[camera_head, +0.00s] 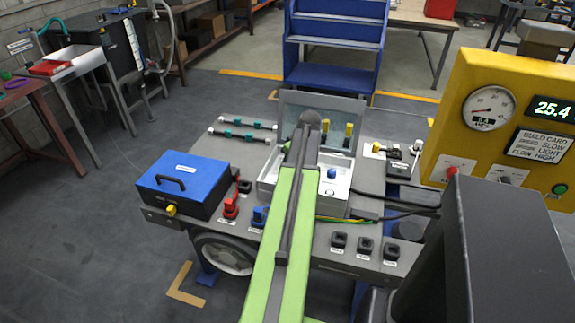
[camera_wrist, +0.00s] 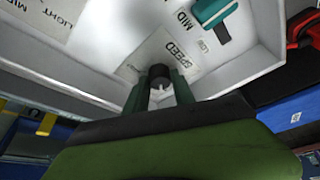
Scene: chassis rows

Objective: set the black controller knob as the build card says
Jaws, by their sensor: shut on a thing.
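The black controller knob (camera_wrist: 158,72) sits on a white label reading SPEED inside the pale controller box (camera_wrist: 100,70) in the wrist view. My gripper (camera_wrist: 159,82) has its two dark green fingers on either side of the knob and is shut on it. The knob's pointer direction cannot be made out. In the head view my arm hides the knob and gripper, and the open controller box (camera_head: 347,207) shows beside the arm. The build card (camera_head: 541,146) on the yellow panel appears to read speed slow, a second line light, flow high.
A teal knob (camera_wrist: 214,10) by a MID label is close to my gripper. The box walls surround it. A blue case (camera_head: 183,182), red and blue connectors (camera_head: 231,206) and black sockets (camera_head: 364,246) lie around on the grey bench. Cables leave the box at right.

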